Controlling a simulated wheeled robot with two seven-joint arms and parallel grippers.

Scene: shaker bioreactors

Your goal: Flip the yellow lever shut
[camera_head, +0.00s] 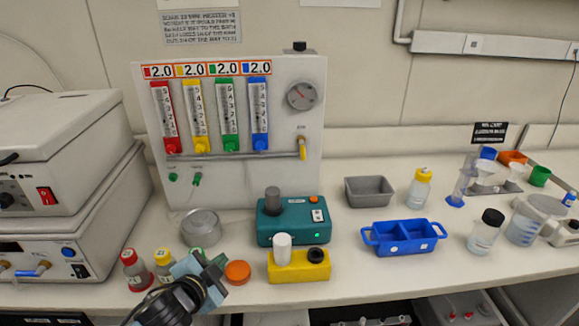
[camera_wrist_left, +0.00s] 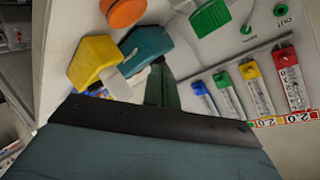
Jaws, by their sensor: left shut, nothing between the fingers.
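The yellow lever (camera_head: 303,150) is at the right end of the grey horizontal pipe (camera_head: 235,155) on the white gas panel (camera_head: 300,125). It points roughly downward, across the pipe's line. My left gripper (camera_head: 218,268) is shut and empty, low over the front of the bench, well below and to the left of the lever, touching nothing that I can make out. In the left wrist view its closed dark fingers (camera_wrist_left: 158,85) point toward the panel and bench objects. I cannot make out the lever in that view. My right gripper is not in view.
A teal device (camera_head: 290,225) and a yellow block (camera_head: 300,268) with a white-capped vial stand right of my gripper. A metal dish (camera_head: 200,228), an orange lid (camera_head: 237,272) and small bottles (camera_head: 137,268) are close by. A blue tray (camera_head: 405,240) lies further right.

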